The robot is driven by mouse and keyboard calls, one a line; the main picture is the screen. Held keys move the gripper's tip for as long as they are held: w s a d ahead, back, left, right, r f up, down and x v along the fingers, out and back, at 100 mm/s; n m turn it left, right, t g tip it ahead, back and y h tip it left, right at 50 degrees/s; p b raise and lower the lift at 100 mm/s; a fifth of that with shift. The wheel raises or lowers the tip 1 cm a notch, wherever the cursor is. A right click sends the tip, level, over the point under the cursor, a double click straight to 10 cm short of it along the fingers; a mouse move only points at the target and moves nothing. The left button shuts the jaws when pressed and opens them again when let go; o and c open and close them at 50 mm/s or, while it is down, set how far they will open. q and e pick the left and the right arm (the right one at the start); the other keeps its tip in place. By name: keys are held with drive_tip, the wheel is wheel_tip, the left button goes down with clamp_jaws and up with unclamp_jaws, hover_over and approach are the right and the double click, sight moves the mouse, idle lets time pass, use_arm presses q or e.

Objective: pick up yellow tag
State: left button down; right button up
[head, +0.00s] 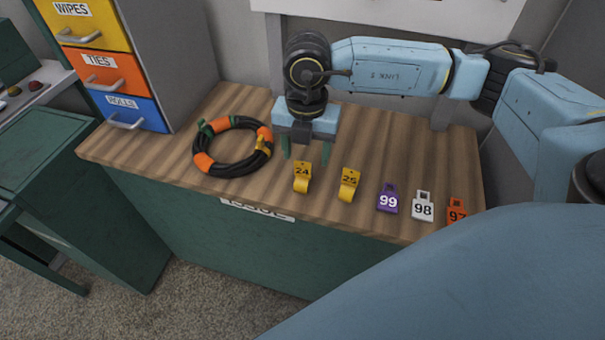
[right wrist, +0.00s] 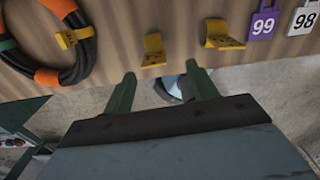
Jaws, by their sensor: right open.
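A third yellow piece (head: 264,143) is on the hose coil. My right gripper (head: 306,154) is open and empty, pointing down just behind tag 24, with its fingers (right wrist: 161,76) apart. My left gripper is out of view.
A black hose coil (head: 202,161) with orange and green bands lies left of the gripper. A purple tag 99 (head: 387,198), a white tag 98 (head: 422,206) and an orange tag 97 (head: 457,211) stand to the right. A drawer cabinet (head: 168,60) stands at the left.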

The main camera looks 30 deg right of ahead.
sight(302, 162)
drive_tip(key=shift+w+a+f, duration=0.1)
drive_tip(key=shift+w+f, duration=0.1)
drive_tip(key=shift+f, duration=1.3)
drive_tip(key=shift+w+a+f, duration=0.1)
drive_tip(key=shift+w+f, duration=0.1)
drive_tip(key=shift+f, duration=1.3)
drive_tip(key=c, duration=1)
wheel_tip(302, 162, up, 10)
drive_tip(key=shift+r, duration=0.1)
drive_tip(key=shift+c, duration=0.2)
drive_tip(key=o, duration=0.4)
drive_tip(key=c, duration=0.4)
drive_tip(key=shift+c, duration=0.2)
